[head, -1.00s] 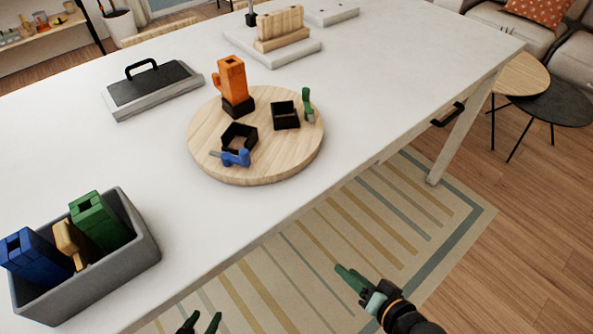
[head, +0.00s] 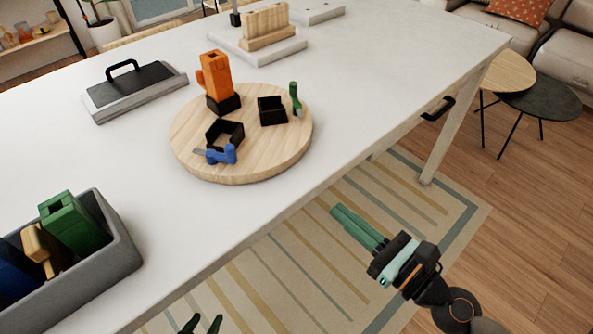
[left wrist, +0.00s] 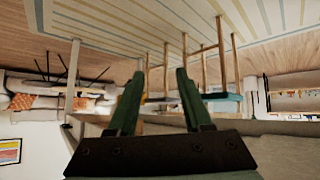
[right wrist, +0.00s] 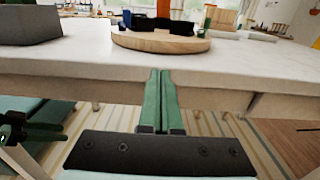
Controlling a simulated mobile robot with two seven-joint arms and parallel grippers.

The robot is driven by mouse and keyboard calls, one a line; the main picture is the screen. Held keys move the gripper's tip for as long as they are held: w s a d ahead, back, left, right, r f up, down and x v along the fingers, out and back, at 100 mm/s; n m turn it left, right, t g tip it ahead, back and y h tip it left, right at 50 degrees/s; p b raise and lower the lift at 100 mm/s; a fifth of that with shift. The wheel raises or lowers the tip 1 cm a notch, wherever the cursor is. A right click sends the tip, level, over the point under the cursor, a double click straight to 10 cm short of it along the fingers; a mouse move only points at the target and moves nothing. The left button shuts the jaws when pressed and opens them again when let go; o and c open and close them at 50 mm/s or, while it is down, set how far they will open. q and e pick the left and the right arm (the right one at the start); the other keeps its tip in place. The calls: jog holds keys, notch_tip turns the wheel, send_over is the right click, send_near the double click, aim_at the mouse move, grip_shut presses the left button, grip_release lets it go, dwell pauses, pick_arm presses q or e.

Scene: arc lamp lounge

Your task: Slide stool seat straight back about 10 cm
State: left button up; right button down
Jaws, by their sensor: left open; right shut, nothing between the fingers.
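A stool with a blue-teal seat (left wrist: 223,104) and thin wooden legs shows upside down in the left wrist view. A teal cushioned surface (right wrist: 50,118) shows low at the left in the right wrist view, below the table; I cannot tell if it is the same seat. No stool seat is clear in the head view. My left gripper (head: 202,322) is open and empty at the bottom edge of the head view; its fingers also show apart in the left wrist view (left wrist: 160,76). My right gripper (head: 338,212) is shut and empty, off the table's front edge.
The white table (head: 330,100) carries a round wooden board (head: 260,165) with small parts, a grey bin (head: 120,250) and a black-handled block (head: 135,88). A striped rug (head: 290,270) covers the floor before it. Two side tables (head: 545,100) stand at right.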

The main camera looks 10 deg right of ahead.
jog(key=p, duration=0.3)
send_near(285, 167)
jog(key=p+x, duration=0.2)
jog(key=x, duration=0.4)
jog(key=shift+r, duration=0.1)
pick_arm(q)
jog(key=shift+y, duration=0.3)
jog(key=shift+s+a+r, duration=0.25)
jog(key=shift+a+r, duration=0.15)
jog(key=shift+r, duration=0.25)
jog(key=shift+s+a+r, duration=0.2)
jog(key=shift+a+r, duration=0.2)
jog(key=shift+r, duration=0.3)
jog(key=shift+s+a+r, duration=0.25)
jog(key=shift+a+r, duration=0.15)
jog(key=shift+r, duration=0.25)
pick_arm(e)
jog(key=shift+w+a, duration=0.2)
jog(key=shift+w, duration=0.2)
jog(key=shift+p+x, duration=0.45)
jog(key=shift+x, duration=1.3)
pick_arm(q)
jog(key=shift+r, duration=0.3)
jog(key=shift+d, duration=0.1)
pick_arm(e)
jog(key=shift+s, duration=0.1)
